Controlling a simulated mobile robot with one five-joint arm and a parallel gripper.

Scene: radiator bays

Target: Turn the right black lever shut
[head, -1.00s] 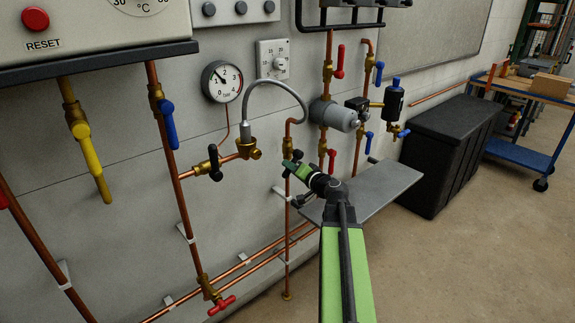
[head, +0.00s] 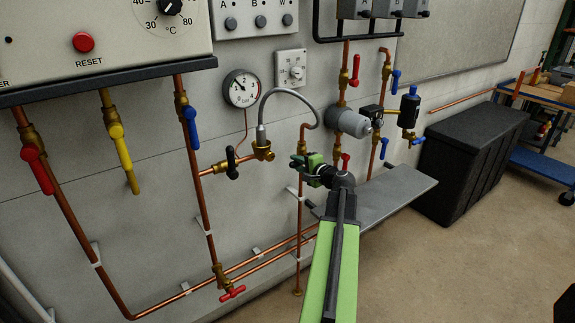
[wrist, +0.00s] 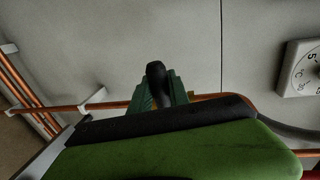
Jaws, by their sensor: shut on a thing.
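The right black lever (wrist: 155,72) shows in the wrist view as a rounded black end between the two green fingers of my gripper (wrist: 158,92). In the head view my gripper (head: 301,163) is at the vertical copper pipe to the right of the brass fitting, and its fingers largely hide the lever there. The gripper is shut on the lever. The valve body behind it is mostly hidden, so the lever's exact angle to its pipe is hard to tell. The left black lever (head: 232,163) stands roughly upright, apart from my gripper.
A gauge (head: 241,88) and a grey flexible hose (head: 291,93) are above. A grey shelf (head: 395,193) juts out at right, close to my arm. Yellow (head: 124,153), blue (head: 190,128) and red (head: 40,172) levers are at left. Open floor lies at front right.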

